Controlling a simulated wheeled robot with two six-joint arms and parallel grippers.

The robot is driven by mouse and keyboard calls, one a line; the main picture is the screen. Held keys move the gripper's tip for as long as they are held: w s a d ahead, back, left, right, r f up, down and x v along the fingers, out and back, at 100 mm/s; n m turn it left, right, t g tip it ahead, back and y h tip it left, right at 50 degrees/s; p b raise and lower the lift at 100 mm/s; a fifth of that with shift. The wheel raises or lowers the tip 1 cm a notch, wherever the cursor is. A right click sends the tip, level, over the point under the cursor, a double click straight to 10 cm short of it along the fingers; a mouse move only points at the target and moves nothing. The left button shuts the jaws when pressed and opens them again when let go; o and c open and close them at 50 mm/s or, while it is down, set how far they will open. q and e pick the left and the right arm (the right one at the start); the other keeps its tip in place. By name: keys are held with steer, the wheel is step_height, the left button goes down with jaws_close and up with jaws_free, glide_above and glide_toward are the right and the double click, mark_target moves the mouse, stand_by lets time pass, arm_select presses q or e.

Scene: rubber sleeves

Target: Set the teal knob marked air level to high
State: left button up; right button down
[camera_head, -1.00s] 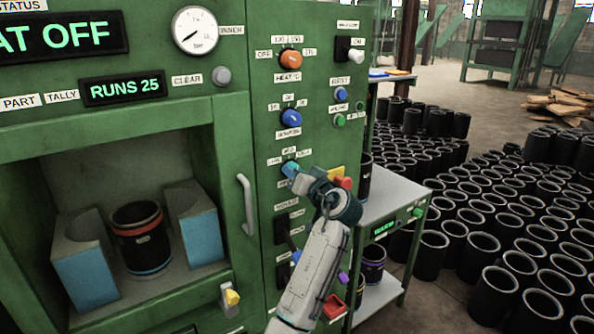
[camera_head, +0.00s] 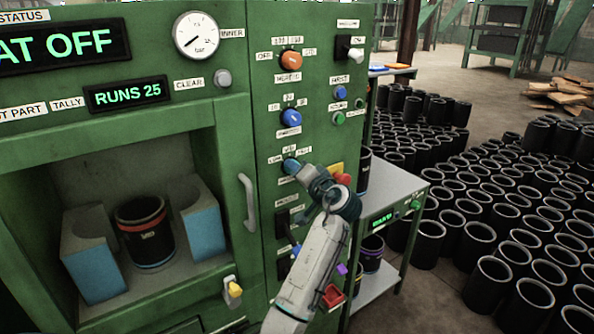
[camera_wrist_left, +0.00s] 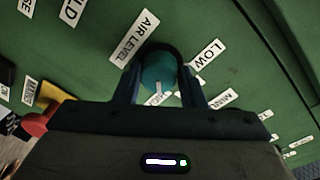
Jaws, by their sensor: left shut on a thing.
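The teal knob (camera_head: 291,166) is on the green machine's front panel, below the blue knob. In the left wrist view the teal knob (camera_wrist_left: 158,72) sits between the two fingers of my left gripper (camera_wrist_left: 160,92), beside the labels AIR LEVEL (camera_wrist_left: 135,38) and LOW (camera_wrist_left: 204,53). My left gripper (camera_head: 300,170) is shut on the knob, and its arm comes up from below. The gripper hides part of the knob and some labels, so I cannot read its exact setting. My right gripper is in neither view.
An orange knob (camera_head: 290,60) and a blue knob (camera_head: 291,117) are above on the same panel. A yellow and red control (camera_head: 342,178) is close to the right of my wrist. A door handle (camera_head: 249,203) is on the left. A grey side table (camera_head: 395,190) stands at right.

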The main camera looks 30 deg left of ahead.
arm_select(q)
steer(key=o, duration=1)
steer(key=b+v, duration=0.3)
steer(key=v, duration=0.8)
steer(key=shift+b, duration=0.35)
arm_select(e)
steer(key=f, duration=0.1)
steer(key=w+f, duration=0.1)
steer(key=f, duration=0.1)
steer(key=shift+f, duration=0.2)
